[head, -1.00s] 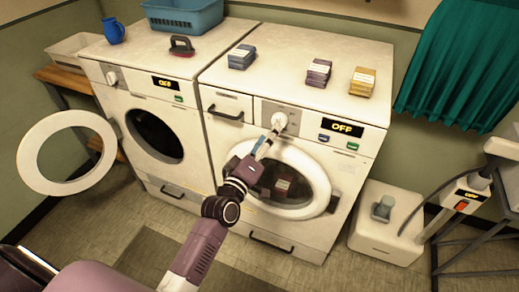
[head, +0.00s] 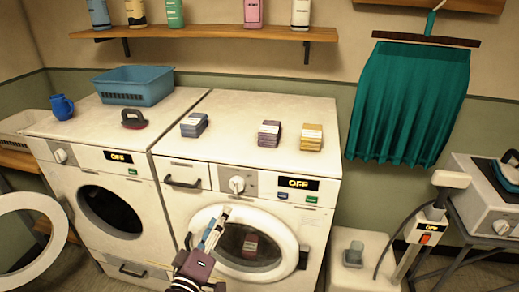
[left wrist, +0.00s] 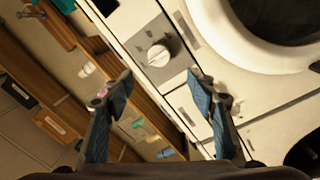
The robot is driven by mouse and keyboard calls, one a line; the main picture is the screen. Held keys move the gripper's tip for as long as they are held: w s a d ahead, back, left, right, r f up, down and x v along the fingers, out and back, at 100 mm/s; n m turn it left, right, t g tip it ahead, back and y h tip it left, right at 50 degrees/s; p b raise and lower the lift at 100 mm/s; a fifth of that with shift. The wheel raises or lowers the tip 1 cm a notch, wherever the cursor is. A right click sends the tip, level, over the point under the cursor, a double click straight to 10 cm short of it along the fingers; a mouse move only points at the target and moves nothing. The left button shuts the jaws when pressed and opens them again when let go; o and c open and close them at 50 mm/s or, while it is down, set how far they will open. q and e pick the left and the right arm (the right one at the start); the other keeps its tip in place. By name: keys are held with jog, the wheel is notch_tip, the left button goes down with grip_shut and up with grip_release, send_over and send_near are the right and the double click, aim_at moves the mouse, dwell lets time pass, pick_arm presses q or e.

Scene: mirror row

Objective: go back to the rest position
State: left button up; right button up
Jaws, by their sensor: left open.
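My left gripper (head: 215,232) is in front of the right-hand white washing machine (head: 250,118), below its dial (head: 237,185) and before its round door (head: 205,222). Its two fingers are apart with nothing between them. In the left wrist view the blue-padded fingers of my left gripper (left wrist: 160,88) stand open, and the dial (left wrist: 157,55) shows beyond them, apart from both. The machine's display (head: 298,183) reads OFF. The door is shut, and a dark reddish packet-like shape shows in its glass. My right gripper is not in view.
The left machine (head: 75,160) has its ring door (head: 58,245) swung open. On top stand a blue basket (head: 135,88), a blue jug (head: 62,107), a brush (head: 133,120) and stacked packets (head: 312,138). A shelf (head: 220,34) holds bottles. A teal cloth (head: 405,105) hangs right.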

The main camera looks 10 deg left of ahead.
pick_arm(q)
jog(key=s+d+f+m+g, duration=0.1)
jog(key=s+f+m+g, duration=0.3)
jog(key=f, duration=0.9)
jog(key=s+f+g, duration=0.2)
jog(key=s+f, duration=0.4)
jog(key=f, duration=0.7)
jog(key=s+d+f+m+g, duration=0.1)
jog(key=s+f+m+g, duration=0.25)
jog(key=f, duration=0.95)
jog(key=s+a+f+m+g, duration=0.1)
jog(key=s+f+g, duration=0.1)
jog(key=s+f, duration=0.4)
jog(key=s+a+f+m+g+y, duration=0.1)
jog(key=s+f, duration=0.5)
jog(key=s, duration=1.1)
jog(key=s+a+f+m+g, duration=0.2)
jog(key=s+f+g, duration=0.3)
jog(key=s, duration=0.7)
notch_tip(320, 180, down, 2)
jog(key=shift+a+f+m+y, duration=0.1)
jog(key=shift+a+m+y, duration=0.2)
jog(key=shift+m, duration=0.45)
jog(key=shift+w, duration=0.1)
jog(key=shift+c, duration=0.4)
